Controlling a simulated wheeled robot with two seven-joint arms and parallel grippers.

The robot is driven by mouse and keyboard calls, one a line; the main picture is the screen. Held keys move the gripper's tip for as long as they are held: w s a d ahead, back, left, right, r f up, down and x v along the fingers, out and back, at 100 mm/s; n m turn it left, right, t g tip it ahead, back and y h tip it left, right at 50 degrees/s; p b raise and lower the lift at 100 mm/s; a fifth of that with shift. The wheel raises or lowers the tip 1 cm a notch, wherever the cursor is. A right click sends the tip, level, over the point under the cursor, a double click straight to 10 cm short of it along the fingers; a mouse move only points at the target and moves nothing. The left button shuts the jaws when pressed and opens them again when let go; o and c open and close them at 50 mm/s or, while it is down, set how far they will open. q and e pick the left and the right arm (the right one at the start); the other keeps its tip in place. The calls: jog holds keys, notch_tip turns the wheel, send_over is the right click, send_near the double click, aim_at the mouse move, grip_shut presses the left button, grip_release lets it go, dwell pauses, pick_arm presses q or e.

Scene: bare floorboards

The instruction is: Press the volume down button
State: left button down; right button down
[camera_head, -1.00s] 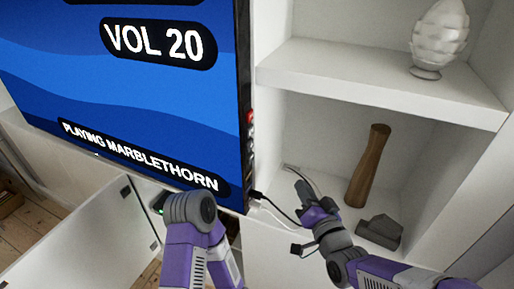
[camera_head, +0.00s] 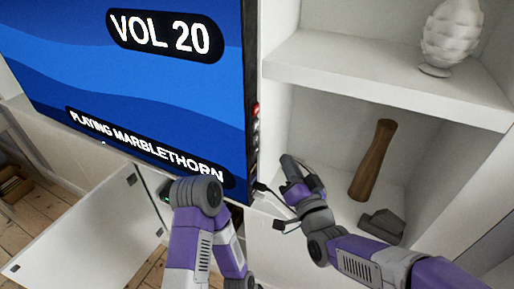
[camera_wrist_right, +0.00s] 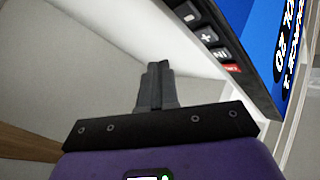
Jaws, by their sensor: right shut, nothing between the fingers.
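The television (camera_head: 150,75) fills the left of the head view; its screen reads VOL 20. A column of buttons runs down its right side edge. In the right wrist view a red button (camera_wrist_right: 232,68) is nearest, then an IN button (camera_wrist_right: 220,53), a plus button (camera_wrist_right: 208,36) and, farthest up-left, a dark button (camera_wrist_right: 189,15) whose mark is hard to read. My right gripper (camera_head: 287,160) is shut and empty, to the right of the lower buttons and apart from them. Its closed fingers also show in the right wrist view (camera_wrist_right: 154,66). My left arm is bent below the screen; its gripper is hidden.
White shelves (camera_head: 390,85) stand right of the television, with a white ornament (camera_head: 452,35) above and a brown wooden object (camera_head: 372,160) and grey block (camera_head: 382,225) below. A white cabinet door (camera_head: 85,225) hangs open at left.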

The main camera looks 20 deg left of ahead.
aim_at(256, 151)
jog(key=shift+w+a, duration=0.15)
jog(key=shift+a, duration=2.2)
jog(key=shift+a+b, duration=0.45)
jog(key=shift+b, duration=0.15)
jog(key=shift+a, duration=0.4)
dwell(0.6)
jog(key=shift+d+b, duration=0.1)
jog(key=shift+b, duration=0.25)
jog(key=shift+d+b, duration=0.5)
jog(key=shift+d, duration=0.25)
